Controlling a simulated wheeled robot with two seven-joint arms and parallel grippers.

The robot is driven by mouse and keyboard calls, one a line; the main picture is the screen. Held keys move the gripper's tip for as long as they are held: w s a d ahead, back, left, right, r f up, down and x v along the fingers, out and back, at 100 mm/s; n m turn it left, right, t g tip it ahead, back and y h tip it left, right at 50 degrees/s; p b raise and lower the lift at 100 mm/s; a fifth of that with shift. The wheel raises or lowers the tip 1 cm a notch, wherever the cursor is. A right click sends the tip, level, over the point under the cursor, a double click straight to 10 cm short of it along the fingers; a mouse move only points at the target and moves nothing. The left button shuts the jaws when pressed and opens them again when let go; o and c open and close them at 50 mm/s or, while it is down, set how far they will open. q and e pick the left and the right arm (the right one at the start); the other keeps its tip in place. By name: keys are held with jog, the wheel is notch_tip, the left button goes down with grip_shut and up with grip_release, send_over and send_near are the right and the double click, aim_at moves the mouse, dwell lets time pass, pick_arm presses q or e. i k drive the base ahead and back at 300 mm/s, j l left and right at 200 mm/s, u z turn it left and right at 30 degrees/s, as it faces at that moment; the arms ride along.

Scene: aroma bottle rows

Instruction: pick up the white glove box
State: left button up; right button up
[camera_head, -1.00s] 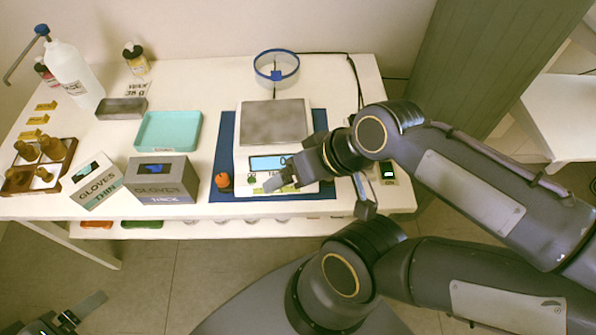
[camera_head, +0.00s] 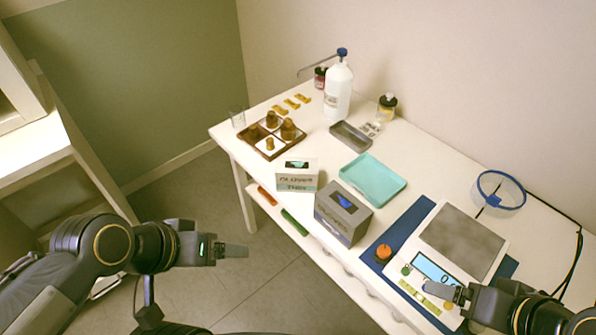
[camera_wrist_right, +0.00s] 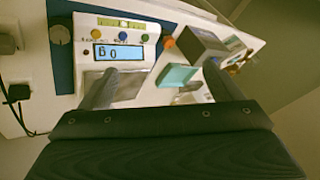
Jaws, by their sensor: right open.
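The white glove box (camera_head: 296,176), with a green band, stands on the table's front edge at the left, left of the grey glove box (camera_head: 342,214). My left gripper (camera_head: 240,251) is out in front of the table, below and left of the white box and apart from it. One finger shows clearly, so its opening cannot be told. My right gripper (camera_head: 440,290) is over the front of the scale, far right of the white box. In the right wrist view its fingers (camera_wrist_right: 158,85) are apart with nothing held between them.
A wooden tray (camera_head: 245,136) with brown bottles stands behind and left of the white box. A teal tray (camera_head: 373,180), a grey metal tray (camera_head: 350,137) and a white wash bottle (camera_head: 338,92) stand behind. The scale (camera_head: 460,242) and an orange-topped item (camera_head: 383,252) are to the right.

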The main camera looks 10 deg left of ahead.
aim_at(292, 174)
jog(key=i+j, duration=0.15)
jog(key=j, duration=0.25)
jog(key=i+j, duration=0.15)
jog(key=j, duration=0.3)
jog(key=i+j+z, duration=0.1)
jog(key=j, duration=0.3)
jog(key=i+j, duration=0.15)
jog(key=j, duration=0.3)
jog(key=i+j, duration=0.15)
jog(key=j, duration=0.3)
